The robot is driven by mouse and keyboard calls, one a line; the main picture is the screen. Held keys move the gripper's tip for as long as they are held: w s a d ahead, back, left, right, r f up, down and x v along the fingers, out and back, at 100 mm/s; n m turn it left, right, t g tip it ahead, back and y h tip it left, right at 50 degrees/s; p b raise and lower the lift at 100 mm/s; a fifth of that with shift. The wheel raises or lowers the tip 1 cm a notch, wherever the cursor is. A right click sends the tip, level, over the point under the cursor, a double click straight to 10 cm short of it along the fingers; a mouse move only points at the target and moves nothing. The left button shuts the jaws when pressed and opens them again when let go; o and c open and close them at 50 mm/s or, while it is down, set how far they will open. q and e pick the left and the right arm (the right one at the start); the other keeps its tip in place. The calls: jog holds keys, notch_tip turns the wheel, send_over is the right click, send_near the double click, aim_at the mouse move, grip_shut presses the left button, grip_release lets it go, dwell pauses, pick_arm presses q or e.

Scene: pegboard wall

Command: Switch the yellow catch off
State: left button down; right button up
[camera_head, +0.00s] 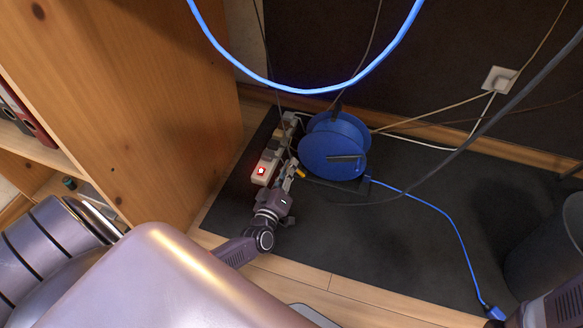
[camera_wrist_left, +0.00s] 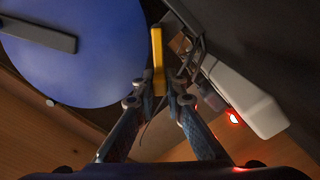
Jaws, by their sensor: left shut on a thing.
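The yellow catch (camera_head: 300,174) is a small yellow piece beside the blue cable reel (camera_head: 333,148), near the floor. In the left wrist view the catch (camera_wrist_left: 158,60) is a narrow upright yellow bar between the reel's disc and the white power strip. My left gripper (camera_head: 290,172) reaches down to it. In the left wrist view the fingers of my left gripper (camera_wrist_left: 158,98) stand on either side of the catch's lower end, shut on it. The fingers partly hide that end. My right gripper is not in view.
The white power strip (camera_head: 270,160) with a lit red switch lies just left of the reel. A wooden cabinet (camera_head: 130,90) stands at the left. Blue and grey cables hang across the view. The dark mat (camera_head: 400,240) has free room to the right; a dark bin (camera_head: 550,245) stands at the right edge.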

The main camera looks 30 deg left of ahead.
pick_arm(q)
jog(key=shift+s+a+f+n+b, duration=0.15)
jog(key=shift+f+n+b, duration=0.25)
jog(key=shift+n, duration=0.4)
jog(key=shift+a+f+n+b, duration=0.2)
jog(key=shift+f+n+b, duration=0.15)
jog(key=shift+n, duration=0.45)
jog(key=shift+s+a+f+n+b, duration=0.15)
jog(key=shift+f+n+b, duration=0.25)
jog(key=shift+n, duration=0.4)
jog(key=shift+w, duration=0.1)
